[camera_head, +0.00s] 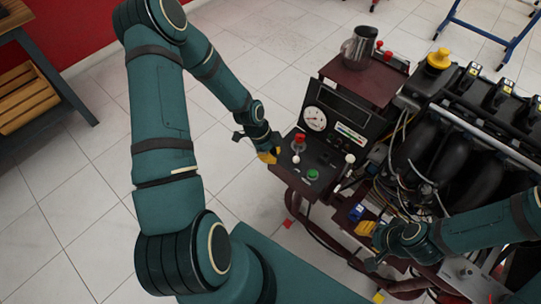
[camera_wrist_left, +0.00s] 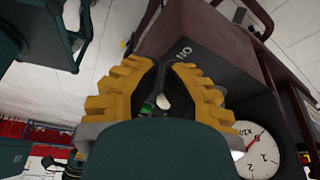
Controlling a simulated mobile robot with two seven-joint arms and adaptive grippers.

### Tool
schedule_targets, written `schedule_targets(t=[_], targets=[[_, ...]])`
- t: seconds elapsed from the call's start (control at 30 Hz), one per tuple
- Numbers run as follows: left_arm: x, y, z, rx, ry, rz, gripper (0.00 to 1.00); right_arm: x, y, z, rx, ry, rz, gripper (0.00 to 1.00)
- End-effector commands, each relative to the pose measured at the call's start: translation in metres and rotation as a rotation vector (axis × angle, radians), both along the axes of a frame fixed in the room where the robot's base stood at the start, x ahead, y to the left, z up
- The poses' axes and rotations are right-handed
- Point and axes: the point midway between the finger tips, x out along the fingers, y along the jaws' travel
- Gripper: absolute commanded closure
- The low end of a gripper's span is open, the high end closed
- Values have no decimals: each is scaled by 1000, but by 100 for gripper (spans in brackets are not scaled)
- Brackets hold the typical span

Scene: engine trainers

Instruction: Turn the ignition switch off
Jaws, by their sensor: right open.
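The engine trainer's dark control panel (camera_head: 322,158) carries a red-topped knob (camera_head: 299,141), a green button (camera_head: 312,175) and a round white gauge (camera_head: 315,118). I cannot tell which control is the ignition switch. My left gripper (camera_head: 268,155) is at the panel's left edge, its yellow fingers close to the panel. In the left wrist view its fingers (camera_wrist_left: 163,72) stand on both sides of a narrow dark strip; whether they grip anything is unclear. The green button (camera_wrist_left: 147,108) shows between them, and a white label (camera_wrist_left: 183,52) beyond. My right gripper (camera_head: 369,246) is open near the trainer's lower front.
The black engine (camera_head: 457,140) with cables and a yellow cap (camera_head: 439,59) fills the right side. A workbench (camera_head: 30,75) is at far left.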

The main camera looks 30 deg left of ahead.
Motion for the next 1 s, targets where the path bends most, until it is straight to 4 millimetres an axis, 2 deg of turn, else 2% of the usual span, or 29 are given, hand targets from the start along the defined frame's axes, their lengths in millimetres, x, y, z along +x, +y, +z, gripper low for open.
schedule_targets(t=[0.03, 0.1, 0.4, 0.6, 1.0], targets=[[-1, 8, 18, 4, -6, 6, 100, 0, 0, 8, 0, 1, 0, 62], [-3, 13, 33, 4, -5, 5, 100, -1, 0, 13, 0, 3, 1, 62], [-9, 29, 80, 3, -5, 3, 100, -4, 0, 26, 1, 10, 2, 62], [-10, 33, 89, 3, -3, 2, 100, -5, 1, 28, 3, 12, 2, 62], [-10, 33, 89, 3, -2, 2, 100, -5, 1, 28, 3, 13, 3, 62]])
